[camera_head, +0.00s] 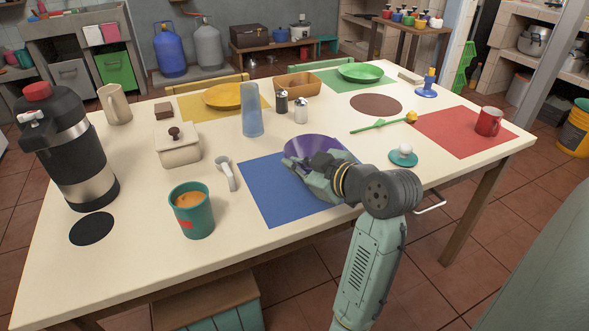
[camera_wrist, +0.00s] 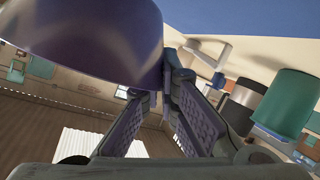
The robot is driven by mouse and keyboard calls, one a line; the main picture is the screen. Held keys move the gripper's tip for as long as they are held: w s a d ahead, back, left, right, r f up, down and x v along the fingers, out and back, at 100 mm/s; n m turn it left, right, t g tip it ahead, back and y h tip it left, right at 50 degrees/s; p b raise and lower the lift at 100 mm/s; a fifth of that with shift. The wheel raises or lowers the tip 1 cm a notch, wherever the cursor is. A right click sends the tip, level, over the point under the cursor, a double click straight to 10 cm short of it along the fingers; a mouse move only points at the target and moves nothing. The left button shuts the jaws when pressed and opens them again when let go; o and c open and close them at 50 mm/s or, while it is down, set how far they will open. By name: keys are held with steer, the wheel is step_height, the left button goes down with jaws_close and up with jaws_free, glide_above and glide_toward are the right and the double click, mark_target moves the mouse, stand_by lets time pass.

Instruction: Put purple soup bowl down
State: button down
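The purple soup bowl (camera_head: 312,141) is at the back edge of the blue placemat (camera_head: 268,198), partly hidden behind my gripper (camera_head: 303,166) in the head view. In the wrist view the bowl (camera_wrist: 85,40) fills the upper left, and the fingers of my gripper (camera_wrist: 163,88) come together at its edge. The gripper appears shut on the bowl's rim. The blue mat (camera_wrist: 245,16) shows at the top of the wrist view. I cannot tell whether the bowl touches the mat or is just above it.
A ladle-like white utensil (camera_head: 226,173) and a teal cup (camera_head: 192,211) are left of the mat. A blue-grey glass (camera_head: 252,110) stands behind it. The mat's front left part is clear.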

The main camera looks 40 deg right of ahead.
steer(key=shift+w+d, duration=0.35)
steer(key=shift+w, duration=0.55)
steer(key=shift+f+p, duration=0.3)
steer(key=shift+f, duration=1.45)
steer(key=shift+f, duration=0.2)
steer(key=c, duration=1.8)
jaws_free()
steer(key=shift+r, duration=0.2)
steer(key=b+v, duration=0.1)
steer(key=v, duration=1.1)
steer(key=shift+b, duration=0.4)
